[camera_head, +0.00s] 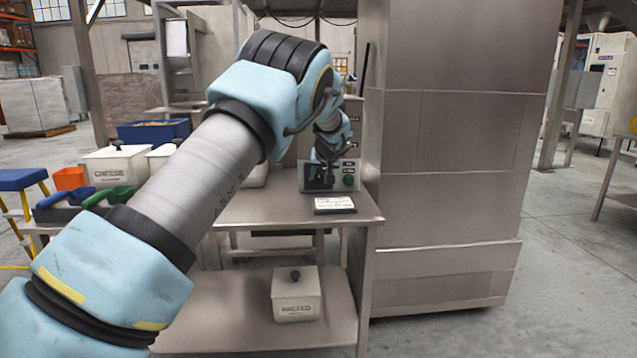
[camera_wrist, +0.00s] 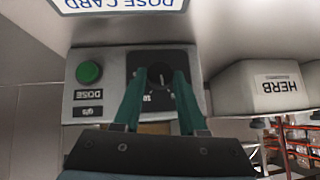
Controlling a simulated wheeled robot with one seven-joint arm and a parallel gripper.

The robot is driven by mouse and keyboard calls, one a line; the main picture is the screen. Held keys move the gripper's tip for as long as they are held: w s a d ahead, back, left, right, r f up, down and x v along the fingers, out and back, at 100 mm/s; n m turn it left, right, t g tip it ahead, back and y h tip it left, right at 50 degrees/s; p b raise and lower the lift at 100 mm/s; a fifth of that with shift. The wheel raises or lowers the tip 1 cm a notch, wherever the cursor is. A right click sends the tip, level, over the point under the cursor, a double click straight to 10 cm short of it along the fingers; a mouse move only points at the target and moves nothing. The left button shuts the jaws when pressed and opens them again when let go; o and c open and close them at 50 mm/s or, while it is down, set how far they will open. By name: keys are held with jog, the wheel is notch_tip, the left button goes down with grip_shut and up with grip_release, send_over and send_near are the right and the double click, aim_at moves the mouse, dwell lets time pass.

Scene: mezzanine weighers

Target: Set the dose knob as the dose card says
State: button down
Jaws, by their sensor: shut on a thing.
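The dose knob (camera_wrist: 156,76) is black, on a dark dial plate on the grey control box (camera_wrist: 68,107). In the wrist view the box appears upside down. My gripper (camera_wrist: 160,84) has its two green fingers on either side of the knob, shut on it. A "10" shows on the dial; the fingers hide other marks, and I cannot read the setting. The dose card (camera_wrist: 118,4) shows only its title in the wrist view. In the head view the card (camera_head: 334,205) lies on the steel table before the box, its writing too small to read. My gripper (camera_head: 324,174) hides the knob there.
A green button (camera_wrist: 89,71) sits beside the dial. A HERB bin (camera_wrist: 262,88) stands close by on the dial's other side. A tall steel cabinet (camera_head: 440,130) stands right of the table (camera_head: 270,207). A lidded bin (camera_head: 297,297) is on the lower shelf.

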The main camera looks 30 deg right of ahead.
jog(key=m+t+y, duration=0.2)
jog(key=y, duration=0.1)
jog(key=shift+s+d+f, duration=0.15)
jog(key=shift+d, duration=0.25)
jog(key=shift+d+f+m+t+y+b, duration=0.15)
jog(key=shift+m+t+y+b, duration=0.1)
jog(key=shift+m+t+y, duration=0.3)
jog(key=shift+f+m+t+y+b, duration=0.1)
jog(key=shift+m+t+y+b, duration=0.2)
jog(key=shift+y, duration=0.35)
jog(key=shift+s+d+f+m+t+y+b, duration=0.1)
jog(key=shift+f+m+t+y+b, duration=0.05)
jog(key=shift+m+t+y+b, duration=0.35)
jog(key=shift+f+m+t+y+b, duration=0.15)
jog(key=shift+m+t+y+b, duration=0.1)
jog(key=shift+m+t+y, duration=0.3)
jog(key=shift+m+t+y+b, duration=0.35)
jog(key=shift+m+t+b, duration=0.25)
jog(key=shift+m+b, duration=0.1)
jog(key=shift+c, duration=2.3)
grip_release()
